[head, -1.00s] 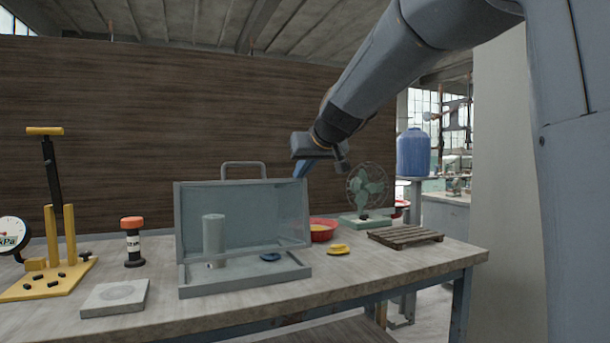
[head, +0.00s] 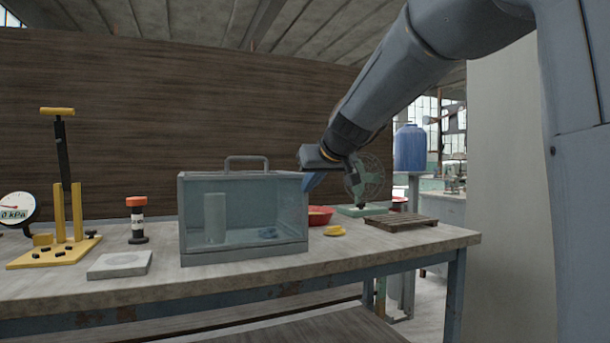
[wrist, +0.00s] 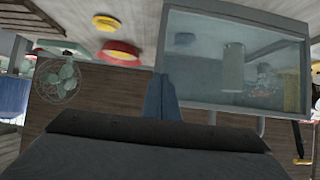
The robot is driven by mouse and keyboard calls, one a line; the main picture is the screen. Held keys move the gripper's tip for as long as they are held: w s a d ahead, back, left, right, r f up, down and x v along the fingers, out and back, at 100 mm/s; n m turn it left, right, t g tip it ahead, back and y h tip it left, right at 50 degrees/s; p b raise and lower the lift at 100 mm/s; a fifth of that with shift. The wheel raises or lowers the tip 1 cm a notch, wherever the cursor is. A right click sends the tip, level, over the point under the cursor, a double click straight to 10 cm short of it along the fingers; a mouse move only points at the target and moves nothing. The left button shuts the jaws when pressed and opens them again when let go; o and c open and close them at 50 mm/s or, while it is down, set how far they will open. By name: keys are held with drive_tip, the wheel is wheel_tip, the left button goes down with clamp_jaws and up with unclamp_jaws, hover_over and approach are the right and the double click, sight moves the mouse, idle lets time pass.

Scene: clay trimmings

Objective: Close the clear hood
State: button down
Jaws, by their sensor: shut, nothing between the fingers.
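The clear hood (head: 243,207) is a glassy box with a grey frame and a handle (head: 246,158) on top. It sits down over its grey base (head: 245,253), its front pane reaching the base's front edge with no clear gap. A pale cylinder (head: 214,218) and a small blue item (head: 267,233) show through the pane. In the wrist view the hood (wrist: 285,55) appears upside down. My gripper (head: 309,183) has its blue fingers together and empty, at the hood's upper right corner. In the wrist view the fingers (wrist: 160,98) are close beside the frame; contact cannot be told.
A red bowl (head: 320,216), yellow item (head: 335,230), green fan (head: 366,182) and wooden pallet (head: 403,222) stand right of the hood. A grey slab (head: 120,264), orange-capped bottle (head: 137,220) and yellow press (head: 62,215) stand left. The table front is clear.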

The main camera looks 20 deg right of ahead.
drive_tip(key=shift+a+r, duration=0.3)
drive_tip(key=shift+a, duration=0.05)
